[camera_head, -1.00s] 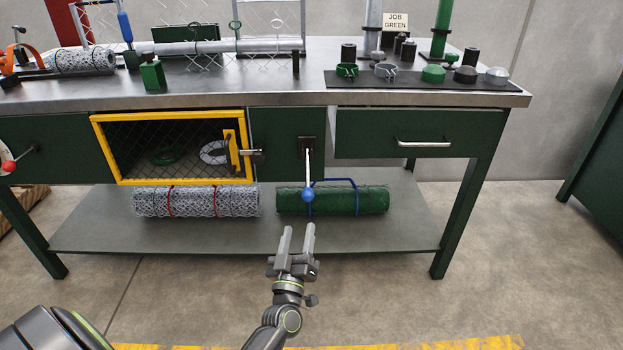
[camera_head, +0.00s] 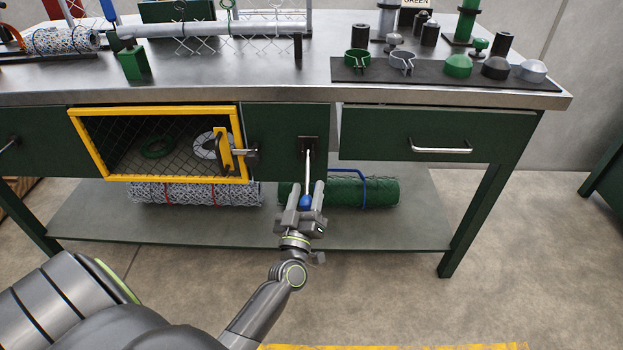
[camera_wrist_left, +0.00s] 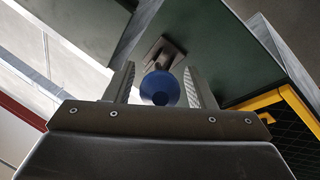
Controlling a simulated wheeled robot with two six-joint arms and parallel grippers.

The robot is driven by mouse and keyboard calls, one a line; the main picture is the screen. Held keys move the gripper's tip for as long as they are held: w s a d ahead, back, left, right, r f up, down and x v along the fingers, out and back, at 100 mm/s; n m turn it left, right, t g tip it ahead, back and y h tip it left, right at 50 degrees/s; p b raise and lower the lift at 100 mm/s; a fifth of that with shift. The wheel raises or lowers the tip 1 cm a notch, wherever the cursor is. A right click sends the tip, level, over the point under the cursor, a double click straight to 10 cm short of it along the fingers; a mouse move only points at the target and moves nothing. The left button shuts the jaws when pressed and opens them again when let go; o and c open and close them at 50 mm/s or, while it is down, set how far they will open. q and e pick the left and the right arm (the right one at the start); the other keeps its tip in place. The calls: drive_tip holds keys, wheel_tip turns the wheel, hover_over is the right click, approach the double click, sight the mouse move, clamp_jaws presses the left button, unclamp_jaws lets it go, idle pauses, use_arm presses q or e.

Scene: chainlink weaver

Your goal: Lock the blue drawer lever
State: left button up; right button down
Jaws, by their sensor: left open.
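The drawer lever (camera_head: 307,170) hangs straight down from a dark plate on the green front panel, between the yellow-framed mesh door and the drawer. Its blue knob (camera_head: 305,202) is at the lower end. My left gripper (camera_head: 305,191) is open, with one finger on each side of the knob in the head view. In the left wrist view the blue knob (camera_wrist_left: 159,88) sits between the two open fingers, with a gap on each side. The lever's plate (camera_wrist_left: 164,52) shows behind it. My right gripper is not in view.
The green drawer (camera_head: 420,133) with a silver handle is to the right. The yellow-framed mesh door (camera_head: 160,180) is to the left. A green mesh roll (camera_head: 365,192) lies on the lower shelf (camera_head: 410,230) behind my gripper. Fittings stand on the bench top (camera_head: 220,75).

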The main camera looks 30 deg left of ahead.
use_arm(q)
drive_tip(key=shift+w+a+r, duration=0.1)
drive_tip(key=shift+w, duration=0.1)
clamp_jaws()
idle(0.3)
drive_tip(key=shift+r, duration=0.1)
drive_tip(key=shift+s+p, duration=0.1)
drive_tip(key=shift+p, duration=0.2)
